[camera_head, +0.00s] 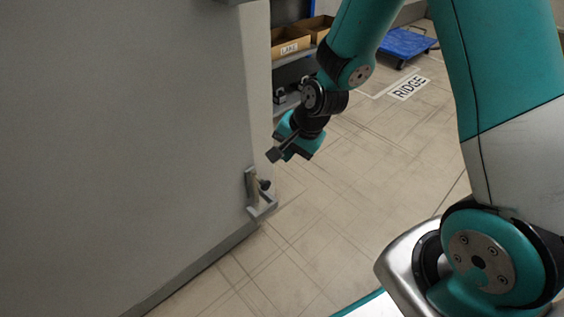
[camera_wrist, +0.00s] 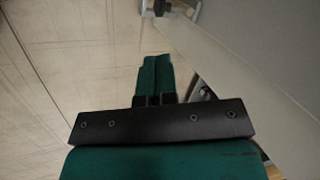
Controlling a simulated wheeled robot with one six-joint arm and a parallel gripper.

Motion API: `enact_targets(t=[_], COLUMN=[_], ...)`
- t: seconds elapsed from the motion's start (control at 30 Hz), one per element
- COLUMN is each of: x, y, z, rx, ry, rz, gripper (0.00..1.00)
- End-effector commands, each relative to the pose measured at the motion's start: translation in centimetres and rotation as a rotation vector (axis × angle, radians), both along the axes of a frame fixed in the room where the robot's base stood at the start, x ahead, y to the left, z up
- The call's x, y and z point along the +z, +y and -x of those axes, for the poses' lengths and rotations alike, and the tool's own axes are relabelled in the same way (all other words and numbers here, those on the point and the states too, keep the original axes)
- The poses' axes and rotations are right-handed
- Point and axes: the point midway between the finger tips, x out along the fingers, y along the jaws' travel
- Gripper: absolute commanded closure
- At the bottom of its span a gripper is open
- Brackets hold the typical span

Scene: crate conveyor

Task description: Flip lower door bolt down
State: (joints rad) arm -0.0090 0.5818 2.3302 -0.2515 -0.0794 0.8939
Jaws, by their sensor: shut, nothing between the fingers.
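The lower door bolt (camera_head: 254,189) is at the low edge of the large grey panel in the head view. It has a grey bracket, an upright pale bar and a dark round knob (camera_head: 264,184). In the wrist view, part of the bolt and its dark knob (camera_wrist: 160,7) show at the top edge, cut off by the frame. My gripper (camera_head: 274,155) is shut and empty. It is above and slightly right of the bolt in the head view, apart from it. In the wrist view my gripper (camera_wrist: 155,65) points toward the bolt across a gap.
The grey panel (camera_head: 130,130) fills the left of the head view. A shelf with a cardboard box labelled LAKE (camera_head: 289,48) stands behind its edge. A blue cart (camera_head: 405,42) is at the back, near a RIDGE floor label (camera_head: 409,88).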

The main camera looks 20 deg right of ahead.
Motion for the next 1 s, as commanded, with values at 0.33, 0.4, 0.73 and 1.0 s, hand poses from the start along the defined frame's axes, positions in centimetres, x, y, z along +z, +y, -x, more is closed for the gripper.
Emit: enact_targets(t=[0.33, 0.4, 0.73, 1.0], x=[-7.6, -8.7, -11.5, -11.4], y=[1.9, 2.2, 3.1, 3.1], z=[-2.1, -2.5, -3.6, -3.6], rx=[0.001, 0.001, 0.0, 0.0], ry=[0.002, 0.002, 0.0, 0.0], rz=[0.001, 0.001, 0.0, 0.0], gripper=[1.0, 1.0, 1.0, 1.0])
